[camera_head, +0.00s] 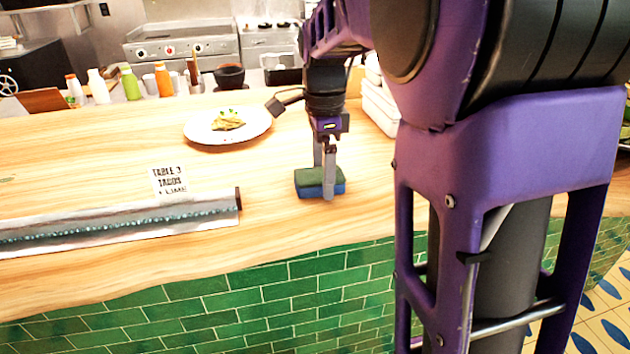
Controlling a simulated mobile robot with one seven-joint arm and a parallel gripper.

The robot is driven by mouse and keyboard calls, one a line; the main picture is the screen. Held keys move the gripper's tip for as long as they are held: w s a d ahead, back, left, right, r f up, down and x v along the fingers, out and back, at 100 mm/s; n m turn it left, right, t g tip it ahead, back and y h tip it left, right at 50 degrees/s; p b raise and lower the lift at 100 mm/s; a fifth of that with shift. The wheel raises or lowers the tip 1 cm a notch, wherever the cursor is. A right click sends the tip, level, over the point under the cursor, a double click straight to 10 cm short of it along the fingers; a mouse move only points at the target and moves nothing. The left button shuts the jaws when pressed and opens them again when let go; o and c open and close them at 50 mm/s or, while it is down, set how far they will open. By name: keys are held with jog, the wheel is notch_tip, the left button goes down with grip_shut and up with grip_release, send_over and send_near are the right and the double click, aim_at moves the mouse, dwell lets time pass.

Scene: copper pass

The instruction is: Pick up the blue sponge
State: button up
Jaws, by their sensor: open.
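The blue sponge (308,191) lies on the wooden counter near its front edge, with a dark green top layer and a blue lower part. My gripper (325,180) points down at the sponge. Its jaws are open, with one finger in front of the sponge and the other partly hidden behind it. The near finger covers part of the sponge's right half. Whether the fingers touch the sponge I cannot tell.
A white plate (202,131) with food stands behind the sponge. A paper ticket (168,181) and a long rail (120,230) lie to the left. Several bottles, one green (131,84), and a dark bowl (229,76) stand at the back. White containers (381,105) stand right of my gripper.

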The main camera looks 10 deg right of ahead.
jog(key=shift+f, duration=0.15)
jog(key=c, duration=1.3)
notch_tip(320, 180, up, 10)
jog(key=p, duration=0.2)
jog(key=shift+p, duration=0.3)
jog(key=o, duration=0.7)
jog(key=c, duration=0.6)
jog(key=shift+c, duration=0.2)
